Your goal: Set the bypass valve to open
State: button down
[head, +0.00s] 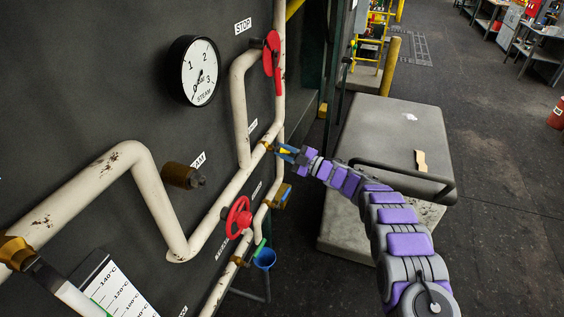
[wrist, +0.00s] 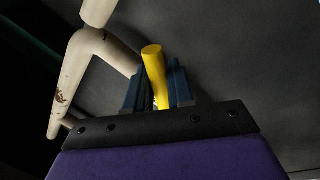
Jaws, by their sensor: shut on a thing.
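A brass valve body (head: 268,145) sits on the white pipe in the head view, under a partly hidden label (head: 253,124) that I cannot read. My gripper (head: 285,152) is at this valve, reaching in from the right. In the wrist view, a yellow lever handle (wrist: 156,72) stands between the dark blue fingers, which are shut on it. The handle's lower end is hidden behind the gripper's front edge. In the head view the handle is mostly covered by the fingers, so its exact angle is hard to tell.
A red handwheel (head: 238,217) is below left, and a red STOP handle (head: 272,53) is above. A steam gauge (head: 200,71) hangs on the dark panel. A blue funnel (head: 264,259) sits low. A grey cabinet (head: 385,130) stands right, beneath my arm. Open floor lies farther right.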

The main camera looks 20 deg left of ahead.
aim_at(276, 134)
jog(key=n, duration=0.1)
jog(key=r+n+g+b, duration=0.1)
jog(key=n, duration=0.1)
jog(key=w+n+b, duration=0.1)
jog(key=shift+r, duration=0.3)
jog(key=shift+w+r+n+g+y+b, duration=0.2)
jog(key=shift+r+n+g+b, duration=0.35)
jog(key=shift+n, duration=0.8)
jog(key=shift+w+r+n+g+y+b, duration=0.2)
jog(key=shift+r+n, duration=0.5)
jog(key=shift+n, duration=0.65)
jog(key=shift+s+r, duration=0.1)
jog(key=c, duration=1.1)
grip_release()
jog(key=shift+d, duration=0.1)
jog(key=p+v, duration=0.2)
jog(key=v, duration=1.5)
jog(key=shift+d+p, duration=0.2)
jog(key=shift+p, duration=0.15)
